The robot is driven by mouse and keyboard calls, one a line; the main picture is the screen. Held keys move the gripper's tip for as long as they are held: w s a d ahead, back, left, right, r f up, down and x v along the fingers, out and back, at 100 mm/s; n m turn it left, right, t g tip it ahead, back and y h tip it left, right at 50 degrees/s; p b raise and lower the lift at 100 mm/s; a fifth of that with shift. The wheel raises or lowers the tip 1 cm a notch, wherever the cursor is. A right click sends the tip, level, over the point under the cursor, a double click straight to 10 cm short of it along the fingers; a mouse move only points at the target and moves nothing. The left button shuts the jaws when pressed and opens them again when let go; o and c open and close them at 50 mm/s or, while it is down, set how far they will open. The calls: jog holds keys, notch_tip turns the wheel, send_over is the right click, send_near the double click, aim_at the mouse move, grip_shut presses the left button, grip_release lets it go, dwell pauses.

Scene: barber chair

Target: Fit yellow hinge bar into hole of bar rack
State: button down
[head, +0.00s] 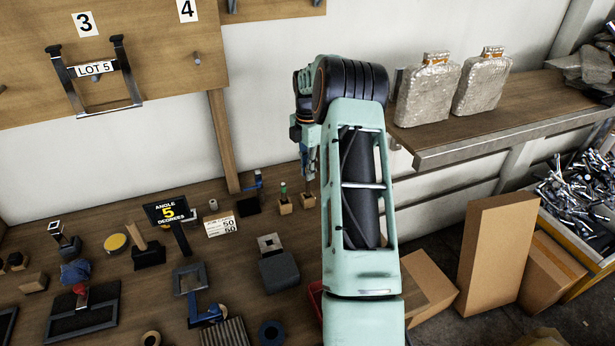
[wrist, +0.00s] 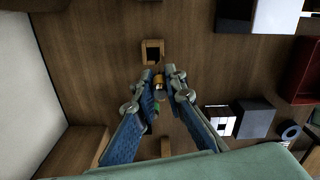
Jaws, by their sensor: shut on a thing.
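My gripper (wrist: 160,85) is shut on the yellow hinge bar (wrist: 158,82), which shows as a small yellow-orange end between the fingertips in the wrist view. The fingers hide most of the bar. A wooden block with a square hole (wrist: 152,52), which may be part of the bar rack, lies just beyond the fingertips. The bar appears apart from that hole in this view. In the head view my gripper (head: 308,178) points down above a small wooden block (head: 307,201); the bar cannot be made out clearly there.
A second wooden block (head: 285,208) with a green-topped bar (head: 283,189) stands close left of my gripper. A dark block with a blue piece (head: 248,206) is further left. A shelf (head: 480,130) with two wrapped packages juts out at right. Cardboard boxes (head: 497,255) stand below it.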

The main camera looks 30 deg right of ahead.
jog(key=shift+w+d+f+p, duration=0.1)
jog(key=shift+w+f, duration=0.1)
jog(key=shift+f, duration=0.55)
jog(key=shift+w+d+f+p, duration=0.1)
jog(key=shift+w+f, duration=0.1)
jog(key=shift+f, duration=0.5)
jog(key=shift+w+d+f+p, duration=0.1)
jog(key=shift+w+f, duration=0.1)
jog(key=shift+f, duration=0.55)
jog(key=shift+f, duration=0.1)
jog(key=shift+f, duration=0.15)
jog(key=c, duration=2)
grip_release()
notch_tip(320, 180, up, 12)
jog(key=shift+r+b, duration=0.25)
jog(key=shift+b, duration=0.25)
jog(key=shift+a, duration=0.1)
